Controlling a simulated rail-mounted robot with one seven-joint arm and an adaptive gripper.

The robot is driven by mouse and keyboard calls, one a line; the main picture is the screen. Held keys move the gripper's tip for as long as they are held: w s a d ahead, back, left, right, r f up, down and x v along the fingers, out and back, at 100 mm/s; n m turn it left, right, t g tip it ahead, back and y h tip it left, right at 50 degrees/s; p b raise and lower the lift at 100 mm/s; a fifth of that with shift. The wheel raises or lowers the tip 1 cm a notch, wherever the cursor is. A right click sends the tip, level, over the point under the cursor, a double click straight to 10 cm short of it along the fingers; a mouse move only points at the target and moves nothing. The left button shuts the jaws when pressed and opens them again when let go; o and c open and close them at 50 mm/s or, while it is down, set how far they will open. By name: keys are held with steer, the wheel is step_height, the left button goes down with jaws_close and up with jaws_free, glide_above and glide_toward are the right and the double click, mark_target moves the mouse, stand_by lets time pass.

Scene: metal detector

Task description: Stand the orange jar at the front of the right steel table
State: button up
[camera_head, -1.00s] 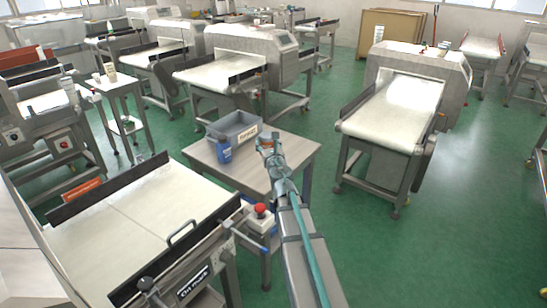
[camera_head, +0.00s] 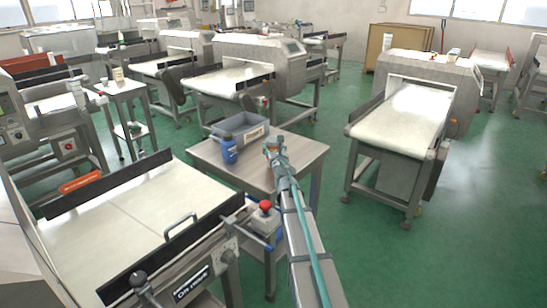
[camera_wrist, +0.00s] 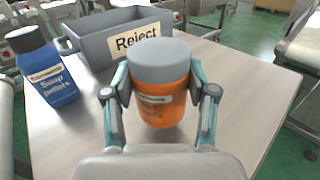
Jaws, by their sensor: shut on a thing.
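The orange jar (camera_wrist: 161,103) with a grey lid is upright between the fingers of my gripper (camera_wrist: 160,98) in the wrist view. My gripper is shut on the jar's sides. The jar is over the steel table (camera_wrist: 75,135) that holds the grey bin; I cannot tell whether its base touches the top. In the head view my gripper (camera_head: 273,147) is above the right part of this table (camera_head: 300,152), and the jar is mostly hidden by it.
A grey bin (camera_wrist: 92,45) labelled Reject stands behind the jar. A blue bottle (camera_wrist: 47,72) labelled Soap pellets stands left of it, also in the head view (camera_head: 229,149). The tabletop right of the jar is clear. A conveyor with a red button (camera_head: 265,205) is close in front.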

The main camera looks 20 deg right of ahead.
steer(key=shift+f+b, duration=0.6)
steer(key=shift+f, duration=0.5)
steer(key=shift+f, duration=0.15)
steer(key=o, duration=1.3)
steer(key=shift+o, duration=0.2)
steer(key=shift+r, duration=0.2)
steer(key=v, duration=1.2)
steer(key=shift+s+f, duration=0.1)
steer(key=shift+s, duration=0.05)
